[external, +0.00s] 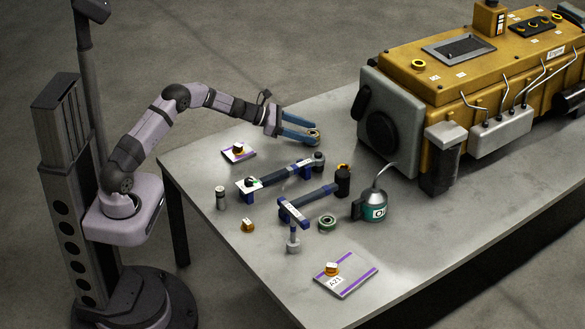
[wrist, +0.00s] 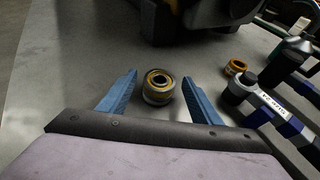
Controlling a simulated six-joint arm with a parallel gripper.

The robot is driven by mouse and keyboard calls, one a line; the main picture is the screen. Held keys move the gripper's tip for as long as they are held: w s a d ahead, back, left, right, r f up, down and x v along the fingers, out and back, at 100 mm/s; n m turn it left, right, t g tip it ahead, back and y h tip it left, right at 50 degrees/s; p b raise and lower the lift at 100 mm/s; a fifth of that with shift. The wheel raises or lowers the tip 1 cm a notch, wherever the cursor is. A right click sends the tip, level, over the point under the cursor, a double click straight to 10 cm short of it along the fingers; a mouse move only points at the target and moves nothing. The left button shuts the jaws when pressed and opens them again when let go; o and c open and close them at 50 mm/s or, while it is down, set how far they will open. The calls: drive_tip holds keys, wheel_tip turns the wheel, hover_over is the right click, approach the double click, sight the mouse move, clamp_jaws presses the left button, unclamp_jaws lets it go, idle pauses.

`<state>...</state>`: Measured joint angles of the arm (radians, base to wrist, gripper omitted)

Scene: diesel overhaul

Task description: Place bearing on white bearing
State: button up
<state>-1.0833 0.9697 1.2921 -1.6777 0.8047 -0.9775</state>
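My gripper (external: 306,132) has its two blue fingers spread at the far side of the table, near the engine. A ringed bearing (external: 314,138) is at the fingertips. In the wrist view the bearing (wrist: 158,86) lies between the open fingers (wrist: 159,92), with a gap on both sides. Its upper ring is yellowish and its lower part is pale; I cannot tell whether these are two stacked bearings. Another bearing (external: 327,223), a green and pale ring, lies near the teal oil can.
A yellow engine (external: 480,85) fills the back right. The teal oil can (external: 370,205), blue-and-black tools (external: 310,206), a black cylinder (external: 343,182) and labelled cards (external: 345,275) (external: 239,152) occupy the table.

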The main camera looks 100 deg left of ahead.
drive_tip(key=shift+r, duration=0.2)
drive_tip(key=p+v, duration=0.2)
drive_tip(key=v, duration=1)
drive_tip(key=shift+p, duration=0.3)
